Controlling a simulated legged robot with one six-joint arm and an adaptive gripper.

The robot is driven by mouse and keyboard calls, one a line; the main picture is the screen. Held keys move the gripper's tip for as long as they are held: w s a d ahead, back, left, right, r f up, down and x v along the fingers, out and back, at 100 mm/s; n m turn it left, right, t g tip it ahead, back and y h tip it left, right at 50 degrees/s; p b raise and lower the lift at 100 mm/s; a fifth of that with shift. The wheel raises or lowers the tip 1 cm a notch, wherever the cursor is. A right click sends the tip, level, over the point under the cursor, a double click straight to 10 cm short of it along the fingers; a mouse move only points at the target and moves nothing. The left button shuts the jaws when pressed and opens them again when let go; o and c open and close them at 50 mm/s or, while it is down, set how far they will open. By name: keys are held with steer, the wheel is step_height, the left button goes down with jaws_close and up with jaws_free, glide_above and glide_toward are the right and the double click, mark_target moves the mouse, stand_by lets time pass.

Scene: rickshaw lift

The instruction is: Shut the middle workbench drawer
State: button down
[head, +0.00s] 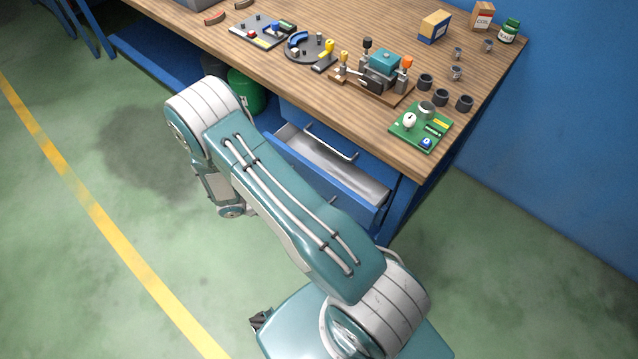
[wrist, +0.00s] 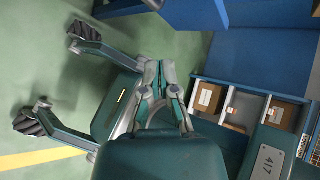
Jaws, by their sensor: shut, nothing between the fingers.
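An open drawer with a pale grey, empty-looking inside (head: 362,183) sticks out of the blue workbench under its wooden top (head: 290,75). A light bar handle (head: 332,143) shows just above its opening, seemingly on a shut drawer front. In the head view the fingers are hidden behind my arm. I cannot tell whether they touch the drawer.
Gauges, cups, boxes and a green board (head: 421,127) stand on the bench top. A green cylinder (head: 246,92) is below it. In the wrist view, a compartmented tray (wrist: 229,119) holds small cardboard boxes (wrist: 207,97). Green floor is clear left of a yellow line (head: 110,230).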

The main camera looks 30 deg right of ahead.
mark_target(328, 182)
steer(key=d+n+t+h, duration=0.2)
steer(key=d+n, duration=0.1)
steer(key=w+d+f+n+t+h, duration=0.1)
steer(key=d+n+t+h, duration=0.1)
steer(key=d+n+t, duration=0.1)
steer(key=d+n+t+h, duration=0.2)
steer(key=d+n+t, duration=0.1)
steer(key=d+n, duration=0.1)
steer(key=shift+w+d+f+h, duration=0.4)
steer(key=shift+d, duration=0.1)
stand_by(0.5)
